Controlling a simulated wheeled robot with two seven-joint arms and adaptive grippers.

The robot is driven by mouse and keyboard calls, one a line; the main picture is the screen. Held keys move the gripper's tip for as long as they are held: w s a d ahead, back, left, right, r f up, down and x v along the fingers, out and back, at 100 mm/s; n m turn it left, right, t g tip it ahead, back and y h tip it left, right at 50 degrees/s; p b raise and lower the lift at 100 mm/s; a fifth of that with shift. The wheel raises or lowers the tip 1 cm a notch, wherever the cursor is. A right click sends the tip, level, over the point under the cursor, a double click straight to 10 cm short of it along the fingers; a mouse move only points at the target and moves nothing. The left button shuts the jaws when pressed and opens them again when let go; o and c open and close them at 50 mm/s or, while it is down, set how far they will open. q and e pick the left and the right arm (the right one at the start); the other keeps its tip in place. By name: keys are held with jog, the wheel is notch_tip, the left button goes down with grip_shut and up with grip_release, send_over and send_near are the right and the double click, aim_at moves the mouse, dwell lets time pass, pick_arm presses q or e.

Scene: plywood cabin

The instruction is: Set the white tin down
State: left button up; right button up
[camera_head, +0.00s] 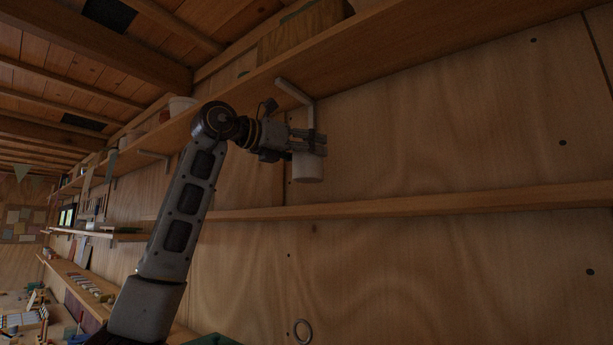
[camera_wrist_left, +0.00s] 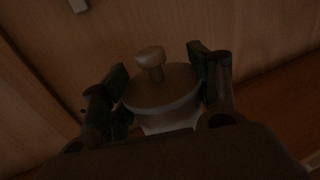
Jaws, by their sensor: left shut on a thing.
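The white tin (camera_head: 308,168) is a pale cylinder, upright against the plywood wall in the head view. My left gripper (camera_head: 311,143) is shut on its upper part. The tin's bottom is a little above the middle shelf (camera_head: 420,204) in the picture; I cannot tell whether it touches. In the left wrist view the tin (camera_wrist_left: 160,92) has a round lid with a knob, and the fingers of my left gripper (camera_wrist_left: 158,84) are on both sides of it. My right gripper is not in view.
An upper shelf (camera_head: 400,55) with a white bracket (camera_head: 296,92) runs above the gripper. The middle shelf looks bare to the right of the tin. A white pot (camera_head: 181,105) stands on the upper shelf to the left. A metal ring (camera_head: 302,331) hangs lower on the wall.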

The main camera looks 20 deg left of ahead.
aim_at(307, 180)
pick_arm(q)
jog(key=shift+f, duration=0.95)
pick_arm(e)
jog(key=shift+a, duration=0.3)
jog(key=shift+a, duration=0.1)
pick_arm(q)
jog(key=shift+f, duration=2.05)
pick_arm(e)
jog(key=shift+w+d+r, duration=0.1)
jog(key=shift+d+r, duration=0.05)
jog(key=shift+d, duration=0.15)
pick_arm(q)
jog(key=shift+f, duration=0.2)
